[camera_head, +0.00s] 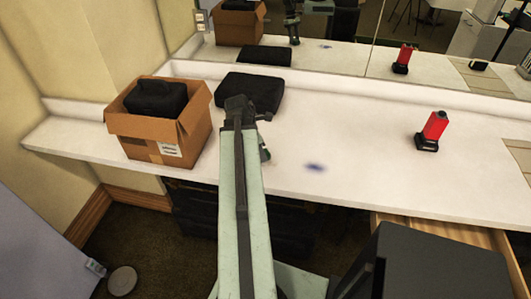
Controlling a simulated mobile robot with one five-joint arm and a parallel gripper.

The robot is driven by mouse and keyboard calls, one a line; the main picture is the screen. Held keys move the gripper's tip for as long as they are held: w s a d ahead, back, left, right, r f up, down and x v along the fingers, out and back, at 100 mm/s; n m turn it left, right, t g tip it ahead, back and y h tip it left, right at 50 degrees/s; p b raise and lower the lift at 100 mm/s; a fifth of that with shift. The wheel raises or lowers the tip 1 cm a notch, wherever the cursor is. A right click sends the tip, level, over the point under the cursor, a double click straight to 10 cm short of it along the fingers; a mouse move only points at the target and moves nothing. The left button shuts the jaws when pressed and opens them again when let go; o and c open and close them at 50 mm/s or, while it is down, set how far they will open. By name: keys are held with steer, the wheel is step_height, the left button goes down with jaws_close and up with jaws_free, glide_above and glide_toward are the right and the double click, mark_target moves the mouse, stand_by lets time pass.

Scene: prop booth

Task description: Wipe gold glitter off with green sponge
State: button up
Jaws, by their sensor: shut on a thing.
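My gripper (264,147) is small and partly hidden behind my pale arm, over the white counter (360,170). It is shut on a small dull green thing (265,155), which fits the green sponge, though its shape is hard to make out. A dark blue-purple smudge (315,167) lies on the counter to the right of my gripper, apart from it. I see no gold-coloured glitter. Whether the green thing touches the counter I cannot tell.
An open cardboard box (190,137) with a black item (156,98) in it stands at the left. A black flat case (262,92) lies behind my arm. A red and black object (433,129) stands at the right. A mirror (335,60) backs the counter. An open drawer (450,235) juts out front right.

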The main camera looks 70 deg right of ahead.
steer(key=shift+w+a+r, duration=0.1)
steer(key=shift+w+a, duration=0.05)
steer(key=shift+w, duration=0.7)
steer(key=shift+w+a, duration=0.1)
steer(key=shift+w, duration=0.8)
steer(key=shift+w, duration=0.15)
steer(key=shift+w+a, duration=0.2)
steer(key=shift+w, duration=0.6)
steer(key=shift+w+a, duration=0.15)
steer(key=shift+w, duration=0.65)
step_height(320, 180, up, 6)
steer(key=p, duration=0.6)
step_height(320, 180, up, 3)
steer(key=p, duration=0.3)
